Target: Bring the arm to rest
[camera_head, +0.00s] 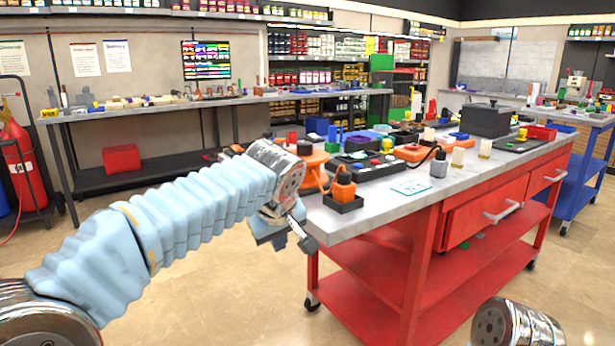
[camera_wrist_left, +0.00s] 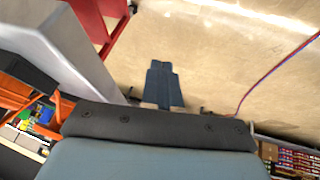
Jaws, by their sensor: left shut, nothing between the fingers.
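My left arm in its pale blue sleeve reaches in from the left in the head view. My left gripper (camera_head: 302,236) is beside the near left corner of the red workbench (camera_head: 425,210), just off its edge. In the left wrist view the left gripper's dark fingers (camera_wrist_left: 162,84) are together and empty, with bare floor behind them. Only a metal end of my right arm shows at the bottom right of the head view; its gripper is out of sight.
Close to my left gripper, an orange device (camera_head: 343,186) sits in a black tray (camera_head: 343,203) at the bench corner. A small bottle (camera_head: 439,164) and several parts stand farther along. A fire extinguisher (camera_head: 22,165) stands at the far left. The floor left of the bench is clear.

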